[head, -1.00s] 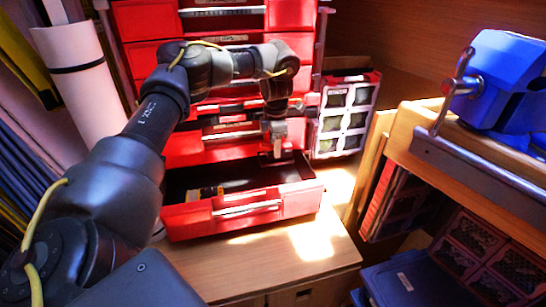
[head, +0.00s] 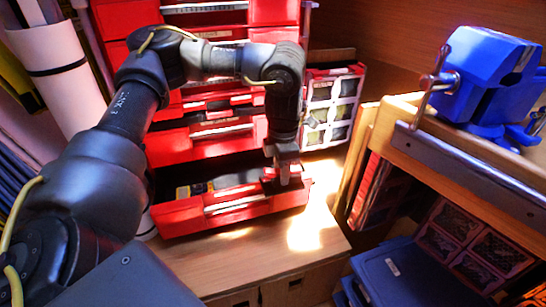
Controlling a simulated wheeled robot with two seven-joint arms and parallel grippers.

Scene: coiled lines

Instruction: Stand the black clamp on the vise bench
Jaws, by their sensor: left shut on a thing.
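My left gripper (head: 285,172) points down over the right end of the open red drawer (head: 187,217). It is shut, and the held piece, taken to be the black clamp, hardly shows; I cannot make out its shape. The vise bench (head: 415,112) is a wooden top at the right with a metal strip along its edge. A blue vise (head: 490,75) is on it. My right gripper is not in view.
Inside the drawer lie yellow-and-black items (head: 184,193). The red drawer cabinet rises behind. A case with clear windows (head: 330,105) stands to its right. Blue boxes (head: 400,275) sit below the bench. A white roll (head: 50,55) stands at left.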

